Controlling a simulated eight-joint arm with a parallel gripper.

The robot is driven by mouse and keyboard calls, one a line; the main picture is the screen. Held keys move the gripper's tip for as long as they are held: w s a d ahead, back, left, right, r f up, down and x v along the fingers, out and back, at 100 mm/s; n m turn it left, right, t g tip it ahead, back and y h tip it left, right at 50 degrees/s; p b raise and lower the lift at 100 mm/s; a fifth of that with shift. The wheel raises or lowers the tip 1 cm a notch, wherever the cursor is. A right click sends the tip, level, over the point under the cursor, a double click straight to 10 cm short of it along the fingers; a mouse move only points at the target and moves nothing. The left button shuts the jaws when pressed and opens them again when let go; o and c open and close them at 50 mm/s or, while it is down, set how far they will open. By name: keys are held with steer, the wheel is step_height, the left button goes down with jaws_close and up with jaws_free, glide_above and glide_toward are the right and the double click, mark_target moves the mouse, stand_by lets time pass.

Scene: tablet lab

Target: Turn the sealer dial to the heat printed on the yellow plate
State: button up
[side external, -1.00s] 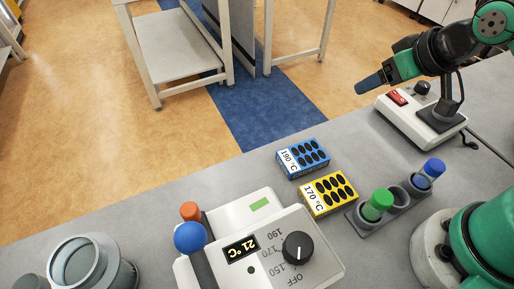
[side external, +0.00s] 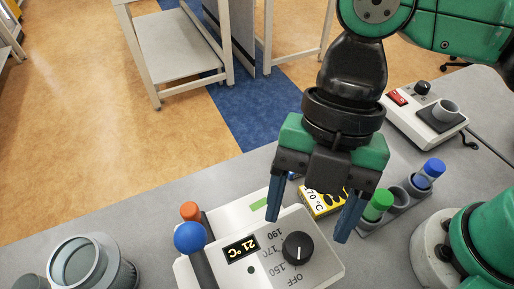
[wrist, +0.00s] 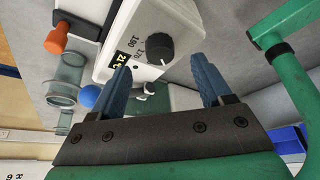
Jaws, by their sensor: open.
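The sealer (side external: 325,268) is a pale box at the front of the bench, with a lit display (side external: 241,248) reading 21 °C. Its round black dial (side external: 297,248) has a white pointer mark and sits beside the printed labels 190, 170, 150 and OFF; the mark appears to lie on the OFF side. The dial also shows in the wrist view (wrist: 160,47). The yellow plate (side external: 318,205) is partly hidden behind my gripper; it read 170 °C in the earlier frame. My gripper (side external: 308,226) is open and empty, fingers pointing down above the dial, apart from it.
A blue-knobbed lever (side external: 190,237) and an orange cap (side external: 190,211) stand left of the sealer. A rack with green (side external: 379,203) and blue (side external: 433,168) capped tubes is at right. A white device with a red switch (side external: 397,97) stands behind; glass jars (side external: 80,265) are left.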

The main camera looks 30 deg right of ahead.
mark_target(300, 242)
steer(key=shift+x, duration=1.75)
jaws_close()
